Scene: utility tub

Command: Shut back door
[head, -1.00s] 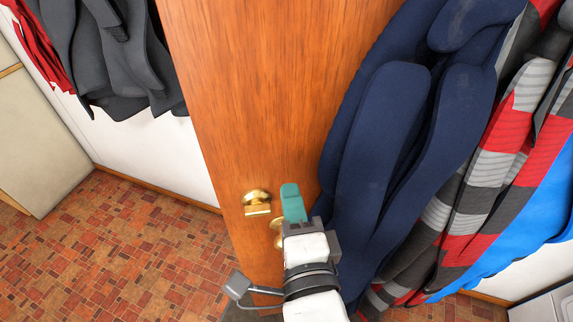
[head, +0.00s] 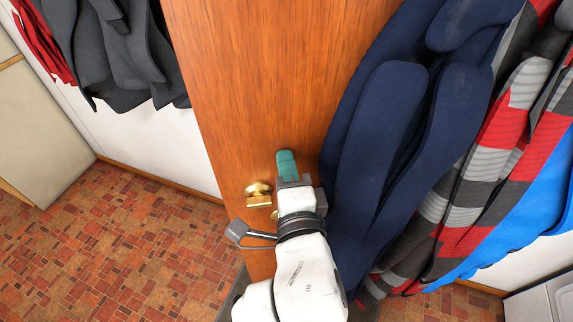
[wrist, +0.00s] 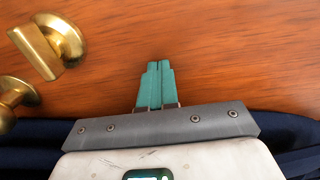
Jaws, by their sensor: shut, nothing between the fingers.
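The back door (head: 275,70) is an orange-brown wooden panel standing ajar in the middle of the head view. A brass latch plate and knob (head: 258,194) sit on its face near the lower left. In the wrist view the brass knob (wrist: 62,38) is at the upper left, with a second brass knob (wrist: 14,98) below it. My gripper (head: 286,160) is shut and empty, with teal fingertips in front of the door face, right of the brass hardware. In the wrist view the fingertips (wrist: 158,70) point at the wood; I cannot tell if they touch.
Navy clothing (head: 385,150) hangs close to the right of my arm. Striped and blue garments (head: 500,150) hang farther right. Dark grey clothing (head: 115,50) hangs left of the door. The tiled floor (head: 120,240) at lower left is clear. A white appliance (head: 545,300) shows at lower right.

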